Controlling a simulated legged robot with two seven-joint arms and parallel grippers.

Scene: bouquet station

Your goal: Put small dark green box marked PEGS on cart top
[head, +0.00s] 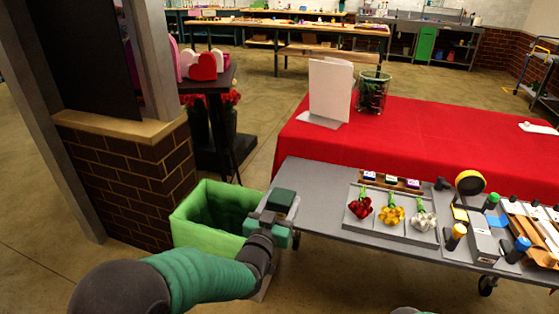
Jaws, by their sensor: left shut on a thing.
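A small dark green box (282,198) is in my left gripper (270,221), at the left end of the grey cart top (322,190). My left gripper is shut on the box. No lettering on the box can be read from here. The box appears above or at the cart's left edge; I cannot tell whether it touches the top. My right gripper is not in view.
A bright green bin (185,228) stands left of the cart. A grey tray (385,232) with red, yellow and white flowers lies on the cart, with tape, bottles and tools to its right. The cart's left end has bare room. A red-covered table (430,142) stands behind.

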